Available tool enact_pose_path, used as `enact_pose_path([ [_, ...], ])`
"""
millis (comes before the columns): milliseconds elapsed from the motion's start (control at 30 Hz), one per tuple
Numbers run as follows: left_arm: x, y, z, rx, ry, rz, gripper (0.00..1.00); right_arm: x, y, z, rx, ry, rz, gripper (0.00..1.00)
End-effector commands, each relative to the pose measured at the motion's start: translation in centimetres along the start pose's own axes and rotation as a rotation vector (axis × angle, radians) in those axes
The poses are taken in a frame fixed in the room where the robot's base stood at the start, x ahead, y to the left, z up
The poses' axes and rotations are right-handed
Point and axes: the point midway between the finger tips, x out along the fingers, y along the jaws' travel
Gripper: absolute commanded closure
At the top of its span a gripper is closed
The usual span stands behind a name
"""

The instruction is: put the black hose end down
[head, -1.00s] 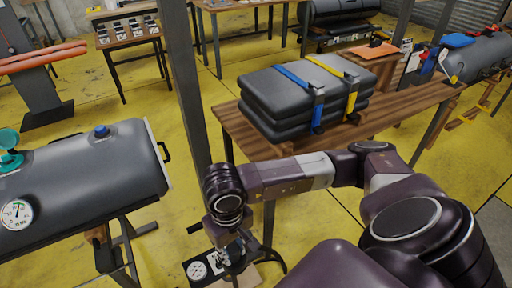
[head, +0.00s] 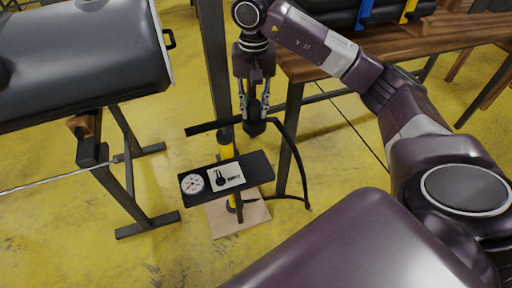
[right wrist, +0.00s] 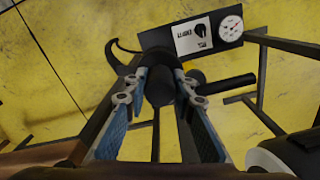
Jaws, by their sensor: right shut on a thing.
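My right gripper (head: 256,108) is shut on the black hose end (head: 256,128), a short dark cylinder pointing down. In the right wrist view the hose end (right wrist: 160,88) sits between the two blue-padded fingers of the gripper (right wrist: 160,105). In the head view the black hose (head: 291,160) curves from there down toward the floor. The hose end appears just right of the pump's yellow cylinder (head: 226,150); I cannot tell whether they touch. The left gripper is not in view.
The pump's black panel (head: 255,166) carries a round gauge (head: 193,184) and a white label (head: 227,177). A light board (head: 239,218) lies under it. A wooden table (head: 440,45) is behind my right arm.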

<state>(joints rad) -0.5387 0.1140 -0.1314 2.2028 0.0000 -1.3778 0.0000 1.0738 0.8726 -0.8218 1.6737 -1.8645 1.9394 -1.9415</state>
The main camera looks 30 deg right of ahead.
Motion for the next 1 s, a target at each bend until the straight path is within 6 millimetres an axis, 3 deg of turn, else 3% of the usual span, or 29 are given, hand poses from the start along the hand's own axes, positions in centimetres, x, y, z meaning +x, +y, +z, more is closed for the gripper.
enact_pose_path([
  [33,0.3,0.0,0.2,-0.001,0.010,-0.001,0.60,1.1,0.0,-0.5,0.016,0.002,-0.003,1.00],
  [267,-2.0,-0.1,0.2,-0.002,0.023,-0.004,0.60,1.3,0.3,-1.3,0.052,0.001,0.000,1.00],
  [367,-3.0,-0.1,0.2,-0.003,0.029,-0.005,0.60,2.5,0.3,-1.3,0.055,-0.002,0.002,1.00],
  [467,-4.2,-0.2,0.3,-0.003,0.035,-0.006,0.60,4.9,0.4,-1.3,0.055,-0.004,0.003,1.00],
  [800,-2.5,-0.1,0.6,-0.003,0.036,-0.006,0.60,14.0,0.3,-1.2,0.055,-0.004,0.003,1.00],
  [1000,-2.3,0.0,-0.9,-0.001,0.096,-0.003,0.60,16.4,0.3,-1.4,0.055,0.001,0.000,1.00],
])
